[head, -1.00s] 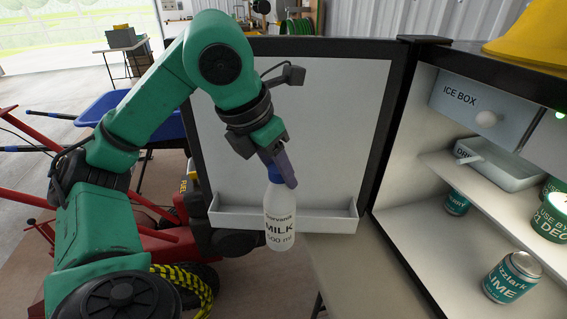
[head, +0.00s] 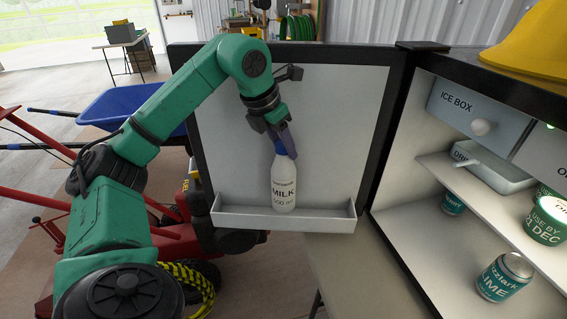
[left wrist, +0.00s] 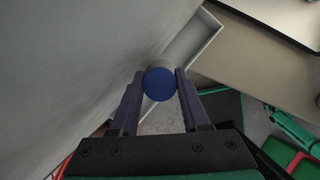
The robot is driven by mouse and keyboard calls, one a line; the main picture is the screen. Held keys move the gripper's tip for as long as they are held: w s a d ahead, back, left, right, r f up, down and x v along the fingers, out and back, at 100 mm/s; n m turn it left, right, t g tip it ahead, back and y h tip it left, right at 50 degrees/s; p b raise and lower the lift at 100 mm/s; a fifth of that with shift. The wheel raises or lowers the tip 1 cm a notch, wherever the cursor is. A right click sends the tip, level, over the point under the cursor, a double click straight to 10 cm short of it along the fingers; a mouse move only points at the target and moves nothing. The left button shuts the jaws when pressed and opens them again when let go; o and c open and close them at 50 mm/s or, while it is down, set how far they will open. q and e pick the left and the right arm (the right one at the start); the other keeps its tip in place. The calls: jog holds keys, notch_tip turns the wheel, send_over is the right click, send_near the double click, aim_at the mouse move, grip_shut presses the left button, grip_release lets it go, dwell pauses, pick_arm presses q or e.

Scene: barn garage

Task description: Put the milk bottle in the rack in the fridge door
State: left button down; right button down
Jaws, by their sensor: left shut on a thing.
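The milk bottle (head: 284,185) is white with a blue cap and a "MILK" label. It stands upright, or nearly so, at the door rack (head: 325,222), a white trough along the bottom of the open fridge door (head: 335,120). The rack's front wall hides the bottle's base, so I cannot tell whether it touches the rack floor. My left gripper (head: 286,145) is shut on the bottle at its cap. In the left wrist view the blue cap (left wrist: 159,84) sits between the two fingertips, with the rack (left wrist: 195,45) beyond it. My right gripper is not in view.
The open fridge on the right holds cans (head: 503,276), a tub (head: 550,219), a white tray (head: 495,165) and an ice box drawer (head: 465,108). A yellow helmet (head: 527,42) lies on top. A blue wheelbarrow (head: 135,112) stands behind my left arm. The rack's right part is empty.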

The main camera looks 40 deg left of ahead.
pick_arm(q)
notch_tip(320, 180, down, 4)
jog(key=shift+f+b, duration=0.1)
jog(key=shift+b, duration=0.45)
jog(key=shift+w+a+f, duration=0.1)
jog(key=shift+w+f, duration=0.05)
jog(key=shift+f, duration=0.5)
jog(key=c, duration=0.7)
grip_release()
jog(key=shift+o, duration=0.2)
jog(key=shift+r, duration=0.2)
jog(key=p, duration=0.2)
send_near(283, 164)
jog(key=shift+w+a+r, duration=0.3)
jog(key=shift+w+a, duration=0.25)
jog(key=shift+a, duration=0.2)
